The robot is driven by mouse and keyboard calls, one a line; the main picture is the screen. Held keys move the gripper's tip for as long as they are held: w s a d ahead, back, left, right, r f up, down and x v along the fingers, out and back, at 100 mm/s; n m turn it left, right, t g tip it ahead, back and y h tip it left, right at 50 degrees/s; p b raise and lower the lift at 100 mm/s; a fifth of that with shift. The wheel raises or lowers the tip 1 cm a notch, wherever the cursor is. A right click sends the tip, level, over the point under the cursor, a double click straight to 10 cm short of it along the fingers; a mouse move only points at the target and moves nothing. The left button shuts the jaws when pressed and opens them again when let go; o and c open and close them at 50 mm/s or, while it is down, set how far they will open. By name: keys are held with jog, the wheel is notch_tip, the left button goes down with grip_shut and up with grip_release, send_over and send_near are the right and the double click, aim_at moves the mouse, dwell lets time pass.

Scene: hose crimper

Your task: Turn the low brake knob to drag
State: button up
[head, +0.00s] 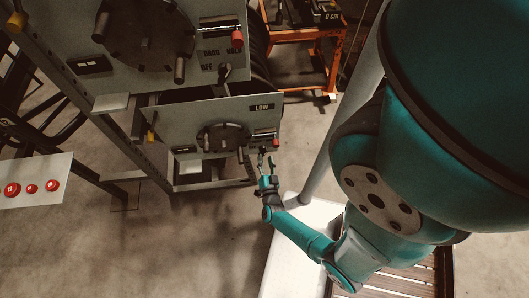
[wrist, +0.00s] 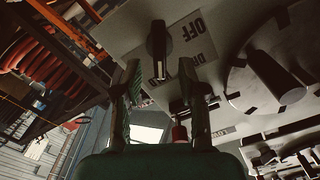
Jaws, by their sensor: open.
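The low brake knob (wrist: 157,42), a black bar-shaped knob with a pale mark near its lower end, is on the grey panel in the wrist view. A grey label reading OFF (wrist: 198,27) lies beside it, tilted in the picture. The knob appears clear of both fingers. In the head view my gripper (head: 267,161) is at the lower right of the panel marked LOW (head: 190,119), and the knob is too small to make out.
A larger panel above carries a round hub (head: 150,35) and its own knob (head: 224,73) with DRAG, HOLD and OFF labels. The low panel has a smaller hub (head: 222,137) and a red-ended handle (head: 275,142) close to my gripper. Red buttons (head: 31,188) are at left.

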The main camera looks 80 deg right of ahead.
aim_at(265, 154)
jog(key=shift+x, duration=2.05)
grip_shut()
